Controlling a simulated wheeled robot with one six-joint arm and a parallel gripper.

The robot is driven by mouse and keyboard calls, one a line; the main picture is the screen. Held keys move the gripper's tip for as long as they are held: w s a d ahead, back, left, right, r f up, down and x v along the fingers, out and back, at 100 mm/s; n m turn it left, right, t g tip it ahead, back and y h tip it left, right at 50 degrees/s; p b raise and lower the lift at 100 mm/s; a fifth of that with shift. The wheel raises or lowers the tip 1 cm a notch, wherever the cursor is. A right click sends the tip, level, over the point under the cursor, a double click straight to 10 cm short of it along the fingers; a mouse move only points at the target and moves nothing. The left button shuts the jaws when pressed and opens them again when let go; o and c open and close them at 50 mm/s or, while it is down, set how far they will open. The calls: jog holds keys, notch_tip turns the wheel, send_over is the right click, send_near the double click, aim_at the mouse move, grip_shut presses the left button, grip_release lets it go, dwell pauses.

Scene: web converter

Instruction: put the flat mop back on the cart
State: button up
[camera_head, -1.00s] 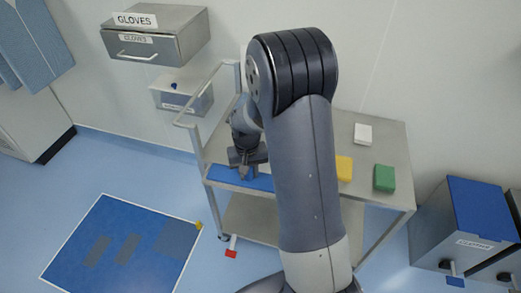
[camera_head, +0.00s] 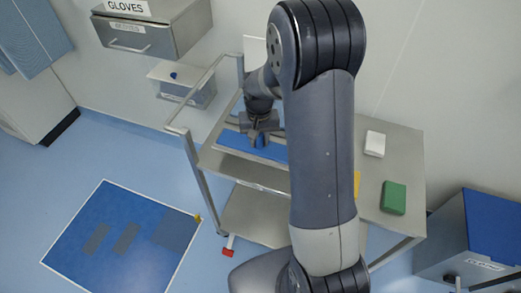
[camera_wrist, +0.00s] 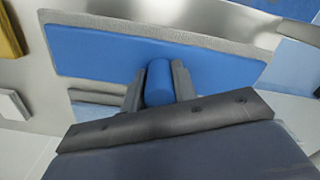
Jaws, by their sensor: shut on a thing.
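The flat mop is a blue rectangular pad (camera_head: 235,143) with a grey edge. It is over the left part of the steel cart's (camera_head: 402,158) top. My gripper (camera_head: 263,137) is above the mop and shut on its short blue grip. In the wrist view, the fingers (camera_wrist: 158,88) clasp the blue grip from both sides, and the blue mop plate (camera_wrist: 95,52) spreads out beyond them. I cannot tell whether the mop touches the cart top. My arm hides the middle of the cart.
On the cart's right are a white block (camera_head: 375,143), a green block (camera_head: 393,198) and a partly hidden yellow block (camera_head: 357,184). A rail rises at the cart's left. A glove box (camera_head: 150,30) hangs at upper left; a blue-topped bin (camera_head: 490,225) stands right.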

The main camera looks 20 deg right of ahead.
aim_at(259, 151)
jog(key=shift+f+p, duration=0.35)
jog(key=shift+f, duration=2.6)
jog(key=shift+f, duration=0.25)
jog(key=o, duration=1)
jog(key=shift+r, duration=0.1)
jog(key=shift+c, duration=0.2)
notch_tip(259, 151, up, 12)
jog(key=shift+r+b, duration=0.2)
jog(key=shift+b, duration=0.35)
